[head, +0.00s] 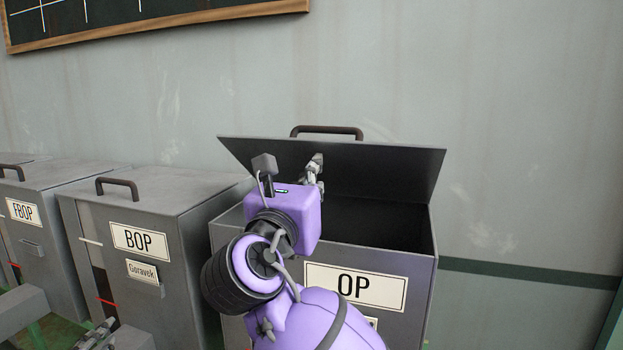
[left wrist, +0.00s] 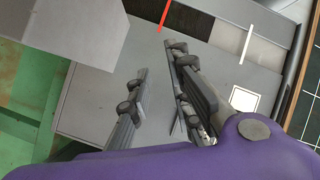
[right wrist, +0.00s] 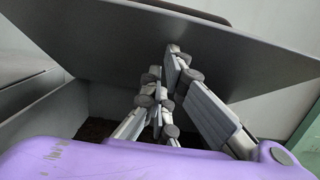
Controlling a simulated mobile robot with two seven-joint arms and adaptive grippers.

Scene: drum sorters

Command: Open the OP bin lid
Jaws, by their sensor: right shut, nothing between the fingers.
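The grey OP bin (head: 425,300) stands in front, with its "OP" label (head: 355,287) on the front face. Its lid (head: 400,175) is raised and tilted up at the back, dark underside facing me; the dark handle (head: 327,130) shows above the lid's upper edge. My right gripper (head: 316,160) is shut and empty over the bin's opening, close to the lid's underside. In the right wrist view its fingertips (right wrist: 174,50) overlap the lid (right wrist: 120,40); contact is unclear. My left gripper (head: 97,335) is low at the left; the left wrist view shows its fingers (left wrist: 157,65) apart and empty.
The BOP bin (head: 180,230) and FBOP bin (head: 60,185) stand to the left with lids down. A grey wall with a blackboard (head: 150,20) is behind. My right arm hides part of the OP bin's front.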

